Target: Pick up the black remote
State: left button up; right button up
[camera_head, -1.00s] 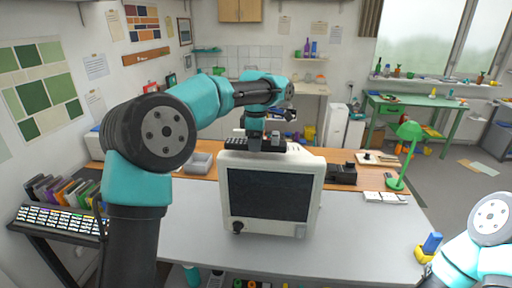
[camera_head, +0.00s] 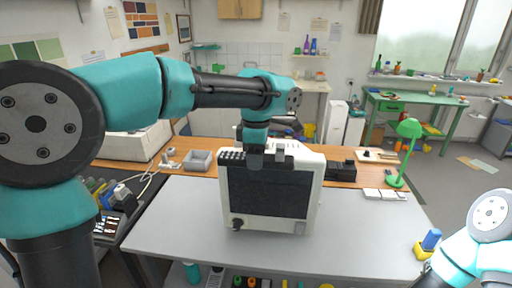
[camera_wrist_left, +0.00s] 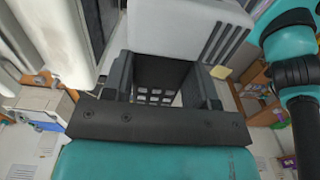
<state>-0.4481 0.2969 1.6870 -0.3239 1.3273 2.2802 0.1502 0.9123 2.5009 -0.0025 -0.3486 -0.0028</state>
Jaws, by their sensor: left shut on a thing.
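The black remote (camera_head: 230,155), a dark bar with rows of pale buttons, shows in the head view in front of the upper edge of the old white monitor (camera_head: 313,185). My left gripper (camera_head: 256,160) is shut on it. In the left wrist view the dark remote (camera_wrist_left: 158,76) fills the space between the two fingers of the left gripper (camera_wrist_left: 162,88), with its pale buttons partly showing. Whether the remote still touches the monitor cannot be told. Of my right arm only a part shows at the lower right; its gripper is out of view.
The grey desk top (camera_head: 180,225) is mostly clear around the monitor. A grey tray (camera_head: 198,160) and a black device (camera_head: 342,171) stand behind on the wooden strip. A green lamp (camera_head: 408,130) and a blue and yellow object (camera_head: 428,244) are at the right.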

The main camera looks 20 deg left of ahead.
pick_arm(q)
jog(key=shift+s+d+r, duration=0.1)
jog(key=shift+s+d, duration=0.15)
jog(key=shift+s, duration=0.65)
